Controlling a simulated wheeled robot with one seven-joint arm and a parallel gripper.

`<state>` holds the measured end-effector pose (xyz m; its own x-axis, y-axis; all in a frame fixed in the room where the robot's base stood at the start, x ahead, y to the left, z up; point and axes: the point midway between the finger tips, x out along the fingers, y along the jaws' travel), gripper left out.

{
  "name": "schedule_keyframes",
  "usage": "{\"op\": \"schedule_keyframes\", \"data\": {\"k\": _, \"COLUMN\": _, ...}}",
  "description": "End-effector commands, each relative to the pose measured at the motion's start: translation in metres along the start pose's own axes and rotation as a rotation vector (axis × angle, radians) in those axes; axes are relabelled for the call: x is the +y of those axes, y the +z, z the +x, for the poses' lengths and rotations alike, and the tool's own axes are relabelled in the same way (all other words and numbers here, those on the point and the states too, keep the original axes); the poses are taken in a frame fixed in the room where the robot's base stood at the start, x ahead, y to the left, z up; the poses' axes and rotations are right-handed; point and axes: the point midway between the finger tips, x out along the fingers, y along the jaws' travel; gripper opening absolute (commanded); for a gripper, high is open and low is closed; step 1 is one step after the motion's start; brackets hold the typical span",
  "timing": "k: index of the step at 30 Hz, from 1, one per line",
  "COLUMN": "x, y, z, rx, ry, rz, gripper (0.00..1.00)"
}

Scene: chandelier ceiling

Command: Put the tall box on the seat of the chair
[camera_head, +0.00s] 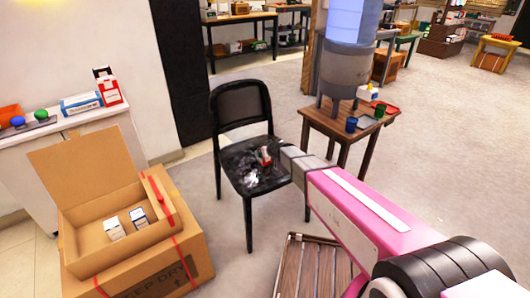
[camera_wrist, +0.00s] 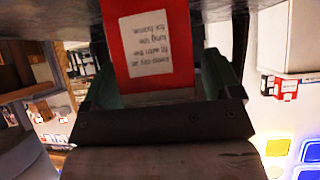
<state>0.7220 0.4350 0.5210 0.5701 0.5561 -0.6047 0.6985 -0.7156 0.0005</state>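A tall red box with a white label (camera_wrist: 155,50) fills the middle of the wrist view, its print upside down. My gripper (camera_wrist: 160,75) has a finger close against each side of it and appears shut on it. In the head view the small red and white box (camera_head: 265,156) shows at my gripper's end, over the seat of the black chair (camera_head: 240,178). The seat is dark and shiny with pale reflections. I cannot tell whether the box's base touches the seat.
A wooden side table (camera_head: 345,122) with cups stands right of the chair. An open cardboard box (camera_head: 140,262) stands at front left, beside a white counter (camera_head: 75,122) with other boxes. A slatted wooden piece (camera_head: 312,268) lies in front. Floor behind the chair is clear.

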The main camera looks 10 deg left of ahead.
Motion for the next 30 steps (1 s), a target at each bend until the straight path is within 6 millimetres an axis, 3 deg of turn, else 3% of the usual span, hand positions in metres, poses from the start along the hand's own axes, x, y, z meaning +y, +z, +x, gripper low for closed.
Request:
{"op": "schedule_keyframes", "data": {"k": 10, "x": 0.000, "y": -0.002, "z": -0.002, "rx": 0.000, "ry": 0.000, "rz": 0.000, "gripper": 0.84}}
{"op": "schedule_keyframes", "data": {"k": 14, "x": -0.001, "y": -0.001, "z": -0.014, "rx": 0.000, "ry": 0.001, "rz": 0.000, "gripper": 0.84}}
{"op": "schedule_keyframes", "data": {"k": 30, "x": -0.001, "y": -0.001, "z": -0.111, "rx": 0.000, "ry": 0.000, "rz": 0.000, "gripper": 0.84}}
